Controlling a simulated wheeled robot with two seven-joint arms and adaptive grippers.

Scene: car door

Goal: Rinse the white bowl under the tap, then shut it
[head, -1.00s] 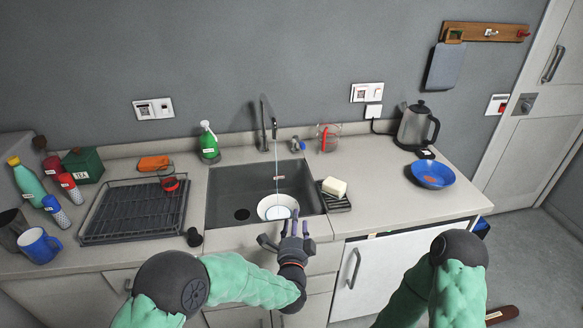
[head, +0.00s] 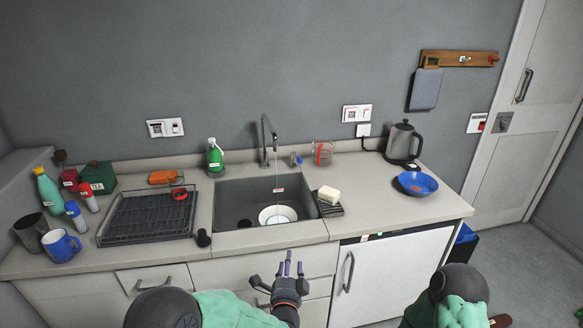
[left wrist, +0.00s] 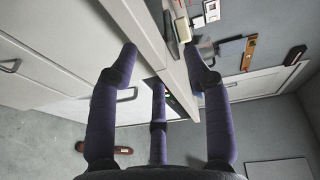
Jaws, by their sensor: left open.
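The white bowl (head: 277,214) sits upright on the floor of the grey sink (head: 234,200), towards its right front. A thin stream of water runs from the tap (head: 264,140) and falls into the bowl. A small knob with a blue part (head: 296,160) stands just right of the tap; I cannot tell if it works the tap. My left gripper (head: 278,268) is open and empty, in front of the cabinet drawers and below the counter edge. In the left wrist view its three fingers (left wrist: 163,65) are spread with nothing between them. My right gripper is out of view.
A drying rack (head: 150,215) lies left of the sink, with a dark stopper (head: 203,238) between. A soap block (head: 328,195) sits right of the sink. The right front counter is clear.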

